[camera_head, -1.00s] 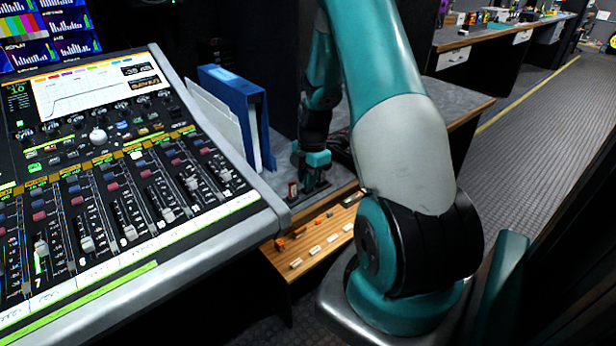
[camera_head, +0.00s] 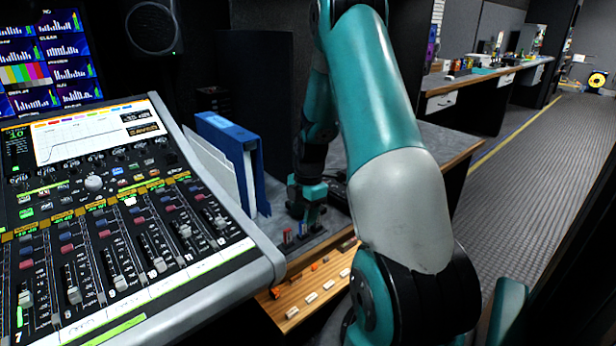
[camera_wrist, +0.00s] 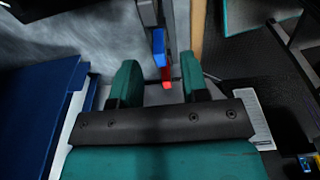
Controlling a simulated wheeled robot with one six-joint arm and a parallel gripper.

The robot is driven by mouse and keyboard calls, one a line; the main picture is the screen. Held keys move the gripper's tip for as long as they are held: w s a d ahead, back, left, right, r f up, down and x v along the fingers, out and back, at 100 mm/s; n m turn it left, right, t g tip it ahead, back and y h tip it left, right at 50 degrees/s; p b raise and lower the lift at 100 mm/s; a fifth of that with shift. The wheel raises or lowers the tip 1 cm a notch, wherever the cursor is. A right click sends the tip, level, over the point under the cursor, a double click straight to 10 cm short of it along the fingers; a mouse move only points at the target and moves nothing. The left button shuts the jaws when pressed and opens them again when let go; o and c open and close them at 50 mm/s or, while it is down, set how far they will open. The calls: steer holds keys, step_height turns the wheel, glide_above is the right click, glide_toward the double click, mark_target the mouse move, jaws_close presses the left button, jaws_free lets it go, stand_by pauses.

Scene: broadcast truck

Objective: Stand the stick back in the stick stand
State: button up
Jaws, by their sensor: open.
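A small dark stand (camera_head: 302,243) on the grey desk top holds small upright sticks. A red stick (camera_head: 287,236) and a blue stick (camera_head: 303,229) show there in the head view. In the wrist view, a blue stick (camera_wrist: 158,47) lies ahead of the fingers and a red stick (camera_wrist: 166,78) shows between them, with clear gaps on both sides. My gripper (camera_head: 308,208) points down just above and behind the stand. It also shows in the wrist view (camera_wrist: 160,82), open and empty. I cannot tell whether any stick lies outside the stand.
A blue binder (camera_head: 238,150) and white folders stand left of my gripper. The mixing console (camera_head: 120,220) fills the left. A wooden ledge (camera_head: 310,290) with several small labelled blocks lies in front. A dark keyboard-like thing (camera_head: 338,190) is at the right, partly hidden by my arm.

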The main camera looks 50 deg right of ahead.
step_height(320, 180, up, 13)
steer(key=d+p, duration=0.1)
steer(key=shift+s+d, duration=0.2)
steer(key=shift+d, duration=0.1)
steer(key=shift+r, duration=0.1)
steer(key=a+r+m+p, duration=0.1)
steer(key=a+r+p, duration=0.15)
steer(key=a, duration=0.45)
steer(key=w+a+r+m+p, duration=0.1)
steer(key=a+r, duration=0.3)
steer(key=a, duration=0.3)
steer(key=a+r+m+p, duration=0.1)
steer(key=a+r, duration=0.3)
steer(key=a, duration=0.3)
steer(key=s+a+r+m+y+p, duration=0.1)
steer(key=s+a+r+m+p, duration=0.1)
steer(key=s+a, duration=0.5)
steer(key=s+a+r+m+y+p, duration=0.1)
steer(key=s+a+r+m+p, duration=0.1)
steer(key=s+a+r, duration=0.3)
steer(key=s+a+m, duration=0.1)
steer(key=s+a, duration=0.2)
steer(key=a, duration=0.4)
steer(key=shift+s+a+y+p, duration=0.2)
steer(key=shift+s+y+p, duration=0.1)
steer(key=shift+y+p, duration=0.1)
steer(key=shift+r, duration=0.1)
